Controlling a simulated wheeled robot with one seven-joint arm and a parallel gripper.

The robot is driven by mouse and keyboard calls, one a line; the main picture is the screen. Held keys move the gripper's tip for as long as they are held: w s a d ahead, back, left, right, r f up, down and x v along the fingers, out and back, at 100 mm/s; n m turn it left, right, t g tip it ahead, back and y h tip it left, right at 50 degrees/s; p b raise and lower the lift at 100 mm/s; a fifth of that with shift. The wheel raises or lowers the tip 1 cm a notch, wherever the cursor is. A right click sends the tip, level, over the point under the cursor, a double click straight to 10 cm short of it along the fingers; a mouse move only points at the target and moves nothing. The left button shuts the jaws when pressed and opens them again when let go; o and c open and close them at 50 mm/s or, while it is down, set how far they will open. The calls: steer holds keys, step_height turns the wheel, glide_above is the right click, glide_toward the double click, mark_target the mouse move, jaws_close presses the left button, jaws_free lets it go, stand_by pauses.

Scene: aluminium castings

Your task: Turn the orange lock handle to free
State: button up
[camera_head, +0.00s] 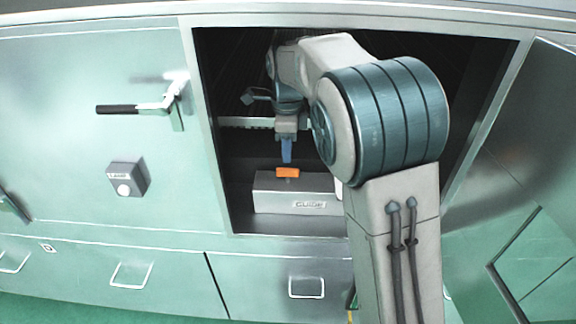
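The orange lock handle (288,172) shows as a small orange bar on top of a grey block marked GUIDE (275,203), inside the open cabinet. My gripper (286,160) points down just above the orange handle, with blue fingers. The fingers look close together, but they are too small in the picture to tell whether they are open or shut, or whether they touch the handle. My arm reaches in through the opening and hides the right part of the block.
The cabinet opening (236,237) has a metal frame around my arm. An open door (508,165) stands at the right. On the left panel are a black-gripped lever (118,109) and a lamp box (127,179). Drawers with handles (306,287) run below.

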mark_target(288, 169)
step_height(288, 169, down, 6)
steer(key=shift+f, duration=0.15)
stand_by(0.3)
jaws_close()
